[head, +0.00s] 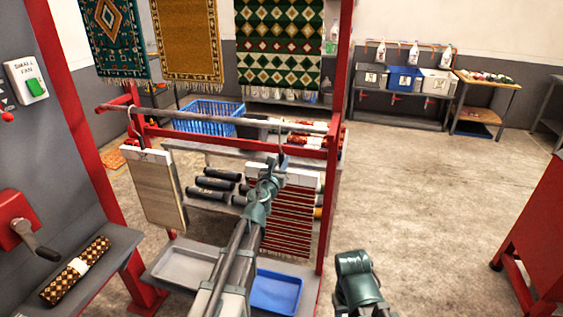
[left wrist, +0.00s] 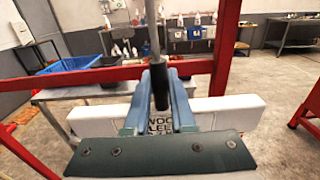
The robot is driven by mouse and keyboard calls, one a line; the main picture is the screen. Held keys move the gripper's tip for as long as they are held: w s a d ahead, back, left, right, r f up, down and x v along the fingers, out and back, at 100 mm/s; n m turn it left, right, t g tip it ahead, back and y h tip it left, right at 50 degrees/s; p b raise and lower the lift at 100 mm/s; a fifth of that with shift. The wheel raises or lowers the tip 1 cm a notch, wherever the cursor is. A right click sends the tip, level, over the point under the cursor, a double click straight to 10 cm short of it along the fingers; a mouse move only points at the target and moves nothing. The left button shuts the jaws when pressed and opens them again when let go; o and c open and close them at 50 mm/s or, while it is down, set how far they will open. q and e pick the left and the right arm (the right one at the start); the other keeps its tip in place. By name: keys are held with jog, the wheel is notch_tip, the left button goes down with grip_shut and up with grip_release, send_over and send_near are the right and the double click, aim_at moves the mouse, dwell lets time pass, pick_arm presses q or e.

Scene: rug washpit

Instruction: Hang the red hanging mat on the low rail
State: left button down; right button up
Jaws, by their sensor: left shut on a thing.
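The red hanging mat (head: 288,222), striped dark red and pale, hangs from a white header bar (head: 300,174). My left gripper (head: 272,178) is shut on the dark grip of its hook, just above the header. In the left wrist view, the fingers clamp the black grip (left wrist: 160,88), with the white header (left wrist: 235,112) behind. The hook (head: 283,150) rises to near the low rail (head: 225,119), a grey rod; I cannot tell whether they touch. My right gripper is out of view; only a green part of my right arm shows at the bottom.
A beige mat (head: 160,190) hangs at the rail's left end. Red posts and a red crossbar (head: 235,143) frame the rail. A blue basket (head: 208,114) and dark rolls stand behind; a blue tray (head: 279,291) lies below.

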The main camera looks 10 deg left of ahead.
pick_arm(q)
jog(key=shift+f+b, duration=0.3)
jog(key=shift+f, duration=0.15)
